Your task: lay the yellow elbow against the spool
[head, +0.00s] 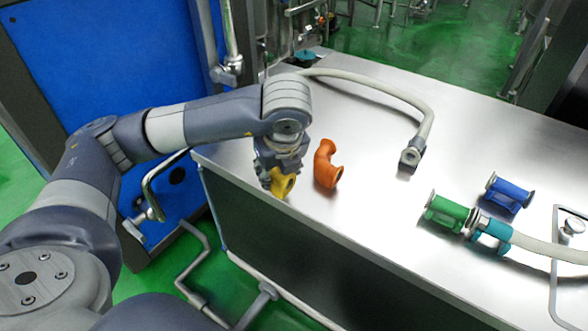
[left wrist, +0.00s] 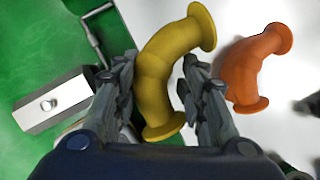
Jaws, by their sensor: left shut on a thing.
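The yellow elbow (head: 284,183) is at the near-left edge of the steel table, under my left gripper (head: 272,180). In the left wrist view the yellow elbow (left wrist: 165,70) lies between the two fingers of my left gripper (left wrist: 157,72), which is shut on it; both flanged ends show. I cannot tell whether the elbow touches the table. A green spool-shaped piece (head: 444,212) and a blue spool-shaped piece (head: 510,195) lie apart on the right of the table. My right gripper is not in view.
An orange elbow (head: 326,165) stands just right of the yellow one, also in the left wrist view (left wrist: 255,66). A pale hose (head: 385,88) curves across the back. A teal clamp (head: 491,236) on another hose adjoins the green piece. The table's (head: 375,215) middle is clear.

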